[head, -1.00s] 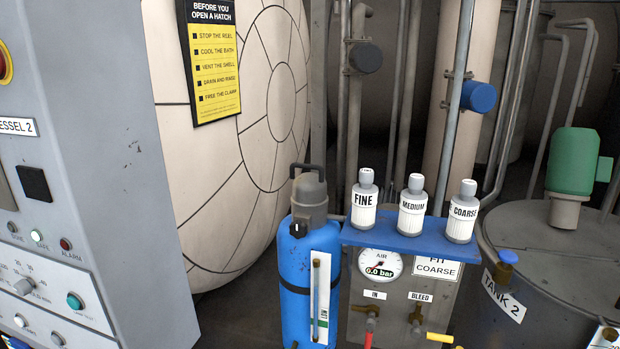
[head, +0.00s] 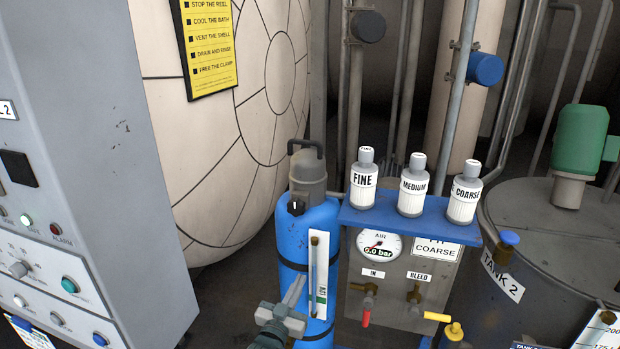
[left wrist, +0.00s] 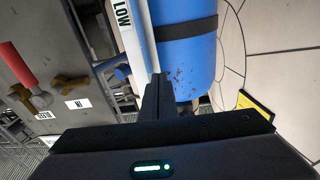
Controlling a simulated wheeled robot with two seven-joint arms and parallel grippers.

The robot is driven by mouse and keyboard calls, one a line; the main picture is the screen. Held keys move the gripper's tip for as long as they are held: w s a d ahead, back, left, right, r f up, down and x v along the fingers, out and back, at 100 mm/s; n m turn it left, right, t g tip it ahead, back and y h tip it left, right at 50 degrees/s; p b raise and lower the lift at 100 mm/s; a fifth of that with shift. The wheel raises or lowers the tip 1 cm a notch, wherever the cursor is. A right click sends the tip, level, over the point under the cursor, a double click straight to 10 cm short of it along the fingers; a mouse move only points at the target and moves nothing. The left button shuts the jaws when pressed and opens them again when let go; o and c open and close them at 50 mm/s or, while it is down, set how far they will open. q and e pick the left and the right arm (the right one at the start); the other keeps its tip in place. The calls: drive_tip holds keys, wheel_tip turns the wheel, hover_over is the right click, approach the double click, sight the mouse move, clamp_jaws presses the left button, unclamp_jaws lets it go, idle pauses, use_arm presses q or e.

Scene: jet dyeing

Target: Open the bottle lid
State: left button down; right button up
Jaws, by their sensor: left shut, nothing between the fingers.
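A tall blue bottle (head: 290,235) stands at the centre of the head view, with a grey lid (head: 307,170) topped by a black loop handle. A black knob sits just below the lid, and the lid appears seated on the bottle. My left gripper (head: 295,290) is in front of the bottle's lower part, well below the lid, shut and empty. In the left wrist view, the shut fingers (left wrist: 157,98) point toward the blue bottle (left wrist: 185,62) and its white "LOW" gauge strip (left wrist: 122,25). Whether they touch the bottle cannot be told. My right gripper is out of view.
Three small white bottles, FINE (head: 362,185), MEDIUM (head: 411,190) and COARSE (head: 463,195), stand on a blue shelf (head: 400,225) beside the bottle. Below are an air gauge (head: 379,245) and red and yellow valve handles. A control cabinet (head: 90,150) is at left, Tank 2 (head: 555,240) at right.

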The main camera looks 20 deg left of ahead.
sight(312, 145)
use_arm(q)
drive_tip(key=w+r+t, duration=0.1)
drive_tip(key=r+t, duration=0.1)
drive_tip(key=r, duration=0.6)
drive_tip(key=w+a+r+t, duration=0.1)
drive_tip(key=w+r+t, duration=0.1)
drive_tip(key=r, duration=0.6)
drive_tip(key=w+r+n+t, duration=0.1)
drive_tip(key=r+t, duration=0.1)
drive_tip(key=r, duration=0.6)
drive_tip(key=shift+w+a+r+y, duration=0.15)
drive_tip(key=shift+a+r+y, duration=0.1)
drive_tip(key=shift+r+y, duration=0.15)
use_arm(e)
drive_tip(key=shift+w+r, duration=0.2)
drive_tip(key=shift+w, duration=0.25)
use_arm(q)
drive_tip(key=shift+w, duration=0.15)
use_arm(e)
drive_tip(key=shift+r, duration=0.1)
